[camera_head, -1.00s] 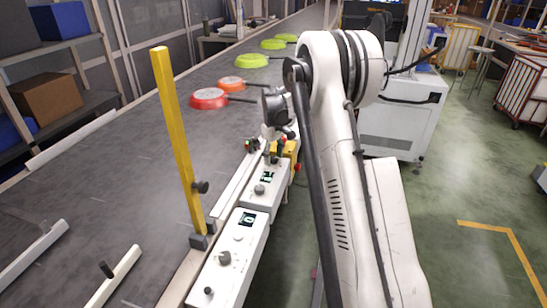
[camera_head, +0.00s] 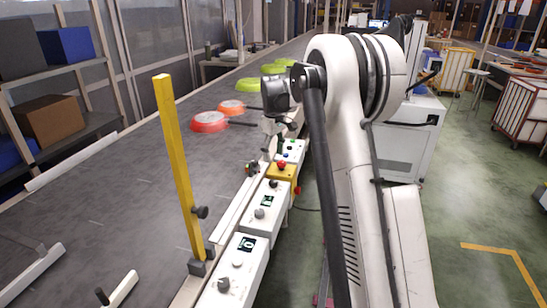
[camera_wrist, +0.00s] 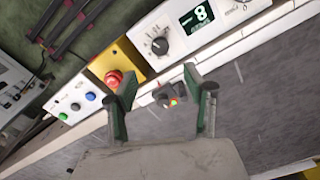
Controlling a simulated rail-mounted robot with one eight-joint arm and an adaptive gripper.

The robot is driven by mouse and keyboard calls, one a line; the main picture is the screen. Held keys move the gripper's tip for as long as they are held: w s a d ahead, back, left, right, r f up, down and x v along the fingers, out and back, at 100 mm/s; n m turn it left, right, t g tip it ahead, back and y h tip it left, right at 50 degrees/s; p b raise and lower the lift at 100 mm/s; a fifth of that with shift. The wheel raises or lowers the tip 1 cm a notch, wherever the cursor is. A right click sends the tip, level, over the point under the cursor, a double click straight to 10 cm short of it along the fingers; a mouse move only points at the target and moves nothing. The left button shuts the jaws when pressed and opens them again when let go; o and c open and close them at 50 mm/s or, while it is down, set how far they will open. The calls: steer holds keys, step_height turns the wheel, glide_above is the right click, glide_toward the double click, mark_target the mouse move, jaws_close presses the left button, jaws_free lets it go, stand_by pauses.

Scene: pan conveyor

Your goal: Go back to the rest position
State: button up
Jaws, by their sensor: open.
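My gripper (camera_wrist: 158,78) is open and empty in the wrist view, its two green-edged fingers apart. The conveyor's control panel, a white box (camera_wrist: 178,35) with a dial and green display, lies beyond the fingertips, beside a yellow box with a red button (camera_wrist: 113,78). A small dark fitting (camera_wrist: 170,94) with red and green spots shows between the fingers. In the head view my gripper (camera_head: 269,148) is small and hangs over the conveyor's near edge by the control boxes; its fingers are hard to make out there.
On the conveyor belt (camera_head: 130,180) lie a red pan (camera_head: 209,122), an orange pan (camera_head: 231,107) and green pans (camera_head: 249,85) farther back. A yellow post (camera_head: 178,165) stands at the belt's edge. A white machine (camera_head: 395,150) stands at right; the green floor (camera_head: 475,200) is open.

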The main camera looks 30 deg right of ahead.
stand_by(0.4)
steer(key=s+a+r+m+t, duration=0.1)
steer(key=s+a+r+t, duration=0.1)
steer(key=s+a+r, duration=0.65)
steer(key=s+a+r+m+t, duration=0.15)
steer(key=s+a+r, duration=0.35)
steer(key=s, duration=0.6)
steer(key=s+a+f+m+t, duration=0.1)
steer(key=s+a+f, duration=0.2)
steer(key=s, duration=0.7)
steer(key=s+a+f+m+t, duration=0.1)
steer(key=s+a+f, duration=0.3)
steer(key=s, duration=0.7)
steer(key=shift+a+t, duration=0.65)
steer(key=shift+t, duration=0.1)
